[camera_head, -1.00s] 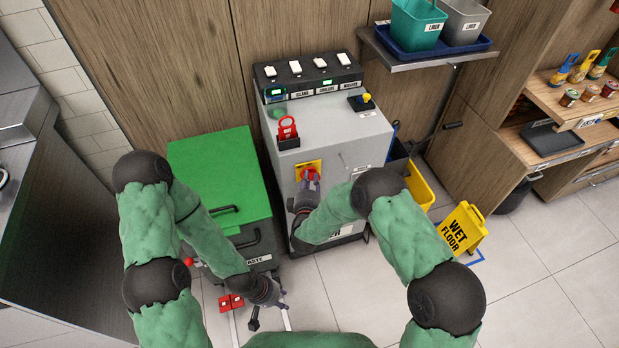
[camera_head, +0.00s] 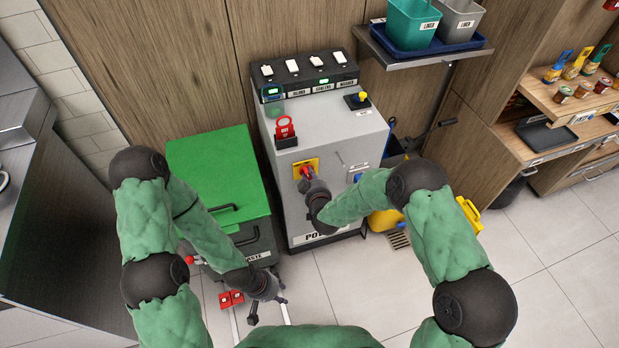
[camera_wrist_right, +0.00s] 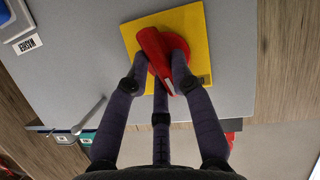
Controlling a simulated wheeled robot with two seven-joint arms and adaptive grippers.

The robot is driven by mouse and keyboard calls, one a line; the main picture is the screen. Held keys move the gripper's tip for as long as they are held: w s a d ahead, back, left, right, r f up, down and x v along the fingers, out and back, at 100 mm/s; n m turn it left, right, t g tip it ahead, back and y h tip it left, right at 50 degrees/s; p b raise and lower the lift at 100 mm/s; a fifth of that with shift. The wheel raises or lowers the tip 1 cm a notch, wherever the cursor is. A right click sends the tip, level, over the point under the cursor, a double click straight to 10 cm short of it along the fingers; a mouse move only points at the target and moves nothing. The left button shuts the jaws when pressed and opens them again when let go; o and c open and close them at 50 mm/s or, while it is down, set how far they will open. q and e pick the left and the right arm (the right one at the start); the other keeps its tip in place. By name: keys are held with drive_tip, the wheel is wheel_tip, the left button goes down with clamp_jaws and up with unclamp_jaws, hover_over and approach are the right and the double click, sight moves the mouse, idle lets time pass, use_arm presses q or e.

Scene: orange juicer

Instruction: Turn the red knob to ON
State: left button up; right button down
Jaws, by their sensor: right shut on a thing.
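The red knob (camera_head: 306,171) sits on a yellow square plate (camera_head: 297,163) on the front of the grey power cabinet (camera_head: 345,135). In the right wrist view the knob (camera_wrist_right: 153,48) lies slanted on its plate (camera_wrist_right: 195,22), with a white mark at its lower end. My right gripper (camera_head: 308,180) is shut on the knob, its dark fingers (camera_wrist_right: 165,75) reaching both sides of it. The knob's ON and OFF labels cannot be read. My left gripper (camera_head: 268,305) is low in front of the green-lidded bin, with its fingers apart and nothing seen between them.
The green bin (camera_head: 215,170) stands close on the left. A shelf with tubs (camera_head: 412,22) juts out above right. Floor at right (camera_head: 540,270) is clear.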

drive_tip(key=shift+d+f+m+g+y+b, duration=0.15)
drive_tip(key=shift+m+g+y+b, duration=0.15)
drive_tip(key=shift+m+y+b, duration=0.6)
drive_tip(key=shift+m+p, duration=0.3)
drive_tip(key=c, duration=1.1)
unclamp_jaws()
drive_tip(key=shift+o, duration=0.2)
drive_tip(key=v, duration=1.2)
